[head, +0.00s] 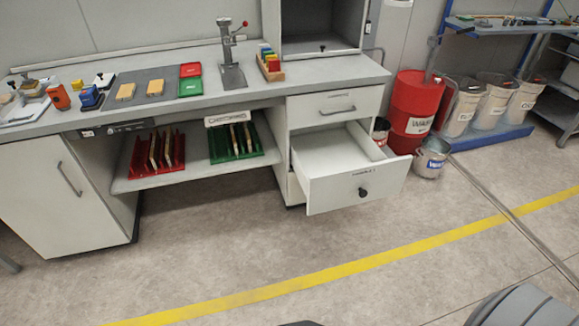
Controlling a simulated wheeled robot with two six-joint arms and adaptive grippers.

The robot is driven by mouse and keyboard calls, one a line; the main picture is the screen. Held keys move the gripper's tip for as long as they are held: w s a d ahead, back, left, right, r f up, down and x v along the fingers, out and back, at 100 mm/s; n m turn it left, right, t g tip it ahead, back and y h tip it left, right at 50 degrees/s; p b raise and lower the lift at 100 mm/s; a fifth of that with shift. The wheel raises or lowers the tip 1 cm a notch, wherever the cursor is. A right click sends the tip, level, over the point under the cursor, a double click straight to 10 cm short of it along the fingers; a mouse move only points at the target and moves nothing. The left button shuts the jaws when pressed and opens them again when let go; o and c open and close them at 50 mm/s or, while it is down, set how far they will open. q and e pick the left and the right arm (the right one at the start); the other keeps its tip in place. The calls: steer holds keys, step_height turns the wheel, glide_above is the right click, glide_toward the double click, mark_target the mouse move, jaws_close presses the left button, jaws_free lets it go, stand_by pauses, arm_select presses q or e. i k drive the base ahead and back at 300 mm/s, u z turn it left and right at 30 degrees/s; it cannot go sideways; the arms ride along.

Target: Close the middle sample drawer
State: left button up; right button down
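Neither of my grippers is in view.
The workbench (150,115) carries a lever press (231,62), trays and small blocks. Racks stand on the lower shelf (196,171). A red drum (415,105) and a metal bucket (430,156) are right of the drawer. The floor in front is clear, crossed by a yellow line (330,274).

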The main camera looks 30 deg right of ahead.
mark_target(335, 165)
steer(key=z, duration=0.15)
steer(key=i, duration=1.25)
steer(key=z, duration=0.75)
